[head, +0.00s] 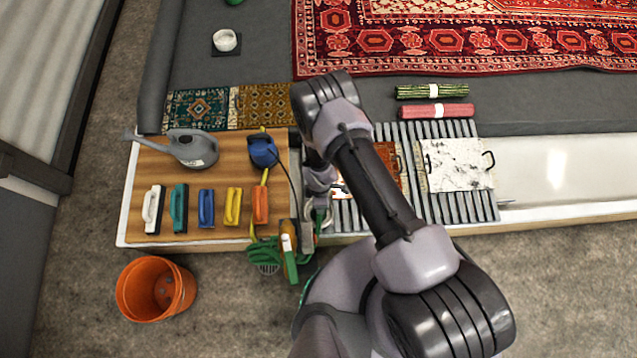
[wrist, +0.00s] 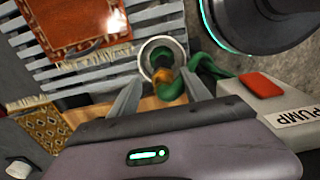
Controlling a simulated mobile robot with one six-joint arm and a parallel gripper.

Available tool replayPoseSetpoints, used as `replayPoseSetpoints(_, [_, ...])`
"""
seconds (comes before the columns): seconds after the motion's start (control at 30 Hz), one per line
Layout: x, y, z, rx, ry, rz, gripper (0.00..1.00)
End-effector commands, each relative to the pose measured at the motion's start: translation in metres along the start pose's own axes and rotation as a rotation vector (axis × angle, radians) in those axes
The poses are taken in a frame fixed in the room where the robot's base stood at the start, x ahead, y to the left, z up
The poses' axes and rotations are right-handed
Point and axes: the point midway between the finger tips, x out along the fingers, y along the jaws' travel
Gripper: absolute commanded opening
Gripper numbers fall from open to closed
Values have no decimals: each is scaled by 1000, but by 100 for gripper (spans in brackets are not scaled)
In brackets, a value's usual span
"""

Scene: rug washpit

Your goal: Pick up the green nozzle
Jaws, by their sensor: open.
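In the wrist view, a green hose-like piece with a brass-coloured collar, which looks like the green nozzle (wrist: 172,90), stands in a silver ring (wrist: 144,64). My gripper (wrist: 162,80) is open, with one finger on either side of the green piece in the picture. I cannot tell whether the fingers touch it. In the head view, my gripper (head: 318,214) is at the right end of the wooden board, partly hidden by my arm. Green hose (head: 264,256) hangs at the board's front edge there; the nozzle itself is hard to make out.
A pump box (wrist: 285,112) with a red button stands close right of the fingers. A slatted grate (head: 440,208) lies right; an orange bucket (head: 156,289) stands on the floor.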

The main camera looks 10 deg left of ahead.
Motion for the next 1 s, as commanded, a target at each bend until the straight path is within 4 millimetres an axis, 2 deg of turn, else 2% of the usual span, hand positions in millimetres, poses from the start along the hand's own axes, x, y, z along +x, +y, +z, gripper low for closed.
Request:
replayPoseSetpoints(0.03, [11, 0, 0, 0, 0, 0, 56])
replayPoseSetpoints(0.23, [29, -2, -1, 1, 0, 0, 56])
replayPoseSetpoints(0.43, [68, -5, -3, 2, 0, -1, 56])
replayPoseSetpoints(0.63, [67, -4, -4, 2, 0, 0, 56])
replayPoseSetpoints(0.67, [67, -4, -4, 2, 0, 0, 52])
replayPoseSetpoints(0.9, [67, -4, -4, 2, 0, 0, 5])
replayPoseSetpoints(0.93, [67, -4, -4, 2, 0, 0, 0])
replayPoseSetpoints(1.0, [66, -4, -4, 2, 0, 0, 0])
